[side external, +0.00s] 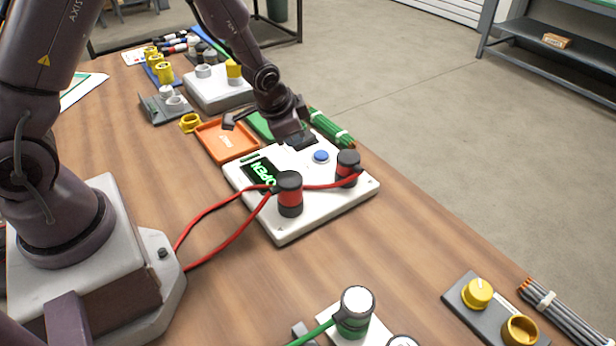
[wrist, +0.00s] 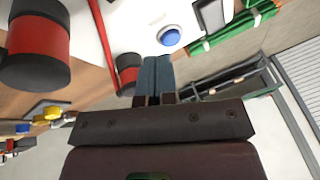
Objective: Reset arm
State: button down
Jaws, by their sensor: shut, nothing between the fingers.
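My gripper (side external: 300,140) hangs just above the far part of a white panel box (side external: 315,216) in the side view. Its fingers (wrist: 155,75) are shut with nothing between them in the wrist view. Red cables run from the connectors. In the wrist view the blue button (wrist: 169,37) lies just beyond the fingertips, and one connector (wrist: 38,50) is large at the left.
An orange tray (side external: 227,141) lies left of the box, with a yellow ring (side external: 190,123) beside it. Green cables (side external: 331,127) lie behind. A green-banded connector (side external: 355,312) is in front.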

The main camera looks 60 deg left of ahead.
jog(key=s+d+r+n, duration=0.2)
jog(key=s+r, duration=0.8)
jog(key=r, duration=0.2)
jog(key=s+d+r+n+t+h, duration=0.1)
jog(key=s+d+r+n, duration=0.1)
jog(key=s+r, duration=0.9)
jog(key=shift+d+r, duration=0.6)
jog(key=shift+d, duration=0.2)
